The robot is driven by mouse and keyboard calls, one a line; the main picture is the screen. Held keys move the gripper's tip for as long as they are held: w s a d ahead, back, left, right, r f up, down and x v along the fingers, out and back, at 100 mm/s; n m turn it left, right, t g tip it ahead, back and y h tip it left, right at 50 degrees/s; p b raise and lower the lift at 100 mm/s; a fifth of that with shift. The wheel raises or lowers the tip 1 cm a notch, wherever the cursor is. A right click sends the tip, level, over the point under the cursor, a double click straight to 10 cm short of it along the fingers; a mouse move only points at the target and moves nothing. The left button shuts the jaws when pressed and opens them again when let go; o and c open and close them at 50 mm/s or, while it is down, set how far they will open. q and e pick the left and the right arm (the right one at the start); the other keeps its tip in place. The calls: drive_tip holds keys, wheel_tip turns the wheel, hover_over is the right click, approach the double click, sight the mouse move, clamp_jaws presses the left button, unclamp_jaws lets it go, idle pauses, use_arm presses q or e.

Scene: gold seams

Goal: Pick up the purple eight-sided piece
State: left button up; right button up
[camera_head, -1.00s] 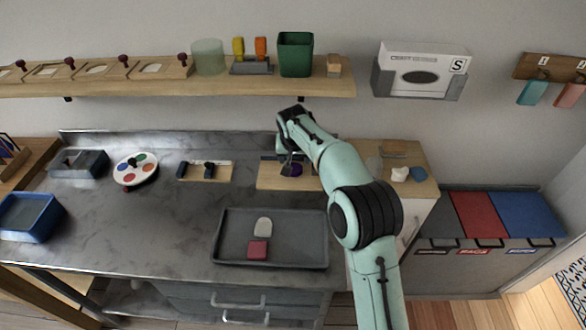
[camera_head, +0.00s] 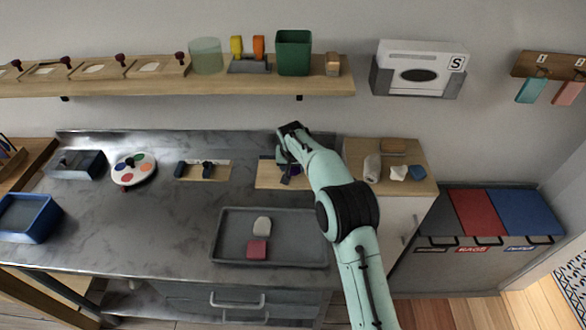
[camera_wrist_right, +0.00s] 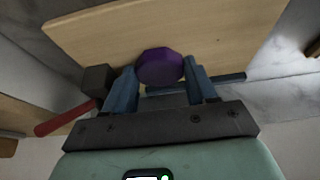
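The purple eight-sided piece (camera_wrist_right: 160,66) shows in the right wrist view, in front of the light wooden board (camera_wrist_right: 225,35). My right gripper (camera_wrist_right: 160,75) has one finger on each side of it, and its edges appear to meet both fingers. I cannot tell whether they press on it or whether it is clear of the board. In the head view, my right gripper (camera_head: 289,172) is low over the board (camera_head: 270,182) on the counter and mostly hides the piece. My left gripper is not in view.
A grey tray (camera_head: 225,253) with a white piece (camera_head: 262,225) and a red piece (camera_head: 257,249) lies in front of the board. Another board (camera_head: 217,177) with dark fittings is to its left. A shelf (camera_head: 200,87) runs above. A red-handled tool (camera_wrist_right: 65,118) is close beside my right gripper.

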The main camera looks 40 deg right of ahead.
drive_tip(key=c, duration=0.4)
drive_tip(key=shift+o, duration=0.2)
drive_tip(key=shift+r, duration=0.1)
